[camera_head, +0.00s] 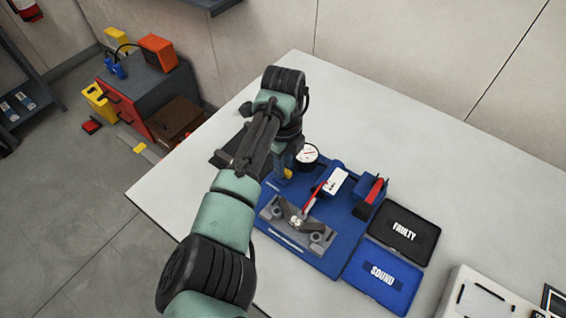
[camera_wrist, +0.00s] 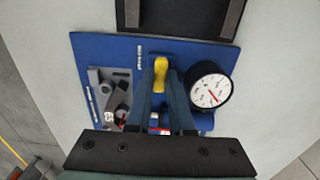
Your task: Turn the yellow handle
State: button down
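The yellow handle (camera_wrist: 160,75) shows in the wrist view on the blue fixture board (camera_wrist: 100,50), left of the round dial gauge (camera_wrist: 211,90). In the head view only a small part of the yellow handle (camera_head: 288,173) shows below my wrist. My gripper (camera_wrist: 161,82) is over the board, with its two blue-grey fingers pointing down on either side of the handle. The fingers are close to its sides; whether they touch or press on it cannot be told. The handle's lower part is hidden between the fingers.
A grey clamp block (camera_head: 274,214) with a metal part and a red lever (camera_head: 313,197) sit close by on the board. The gauge (camera_head: 307,153) stands behind. Black FAULTY (camera_head: 423,222) and blue SOUND (camera_head: 402,292) trays lie right. The table's back right is clear.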

dwell(0.5)
jog(key=n+p, duration=0.2)
jog(key=n, duration=0.1)
jog(key=shift+r+n, duration=0.15)
jog(key=shift+n, duration=0.25)
jog(key=n+p, duration=0.2)
jog(key=n, duration=0.2)
jog(key=shift+n, duration=0.3)
jog(key=n+p, duration=0.1)
jog(key=n, duration=0.3)
jog(key=shift+n, duration=0.3)
jog(key=n+p, duration=0.1)
jog(key=n, duration=0.3)
jog(key=shift+n, duration=0.4)
jog(key=shift+w, duration=0.1)
jog(key=c, duration=0.8)
grip_release()
notch_tip(320, 180, up, 13)
jog(key=shift+b, duration=0.4)
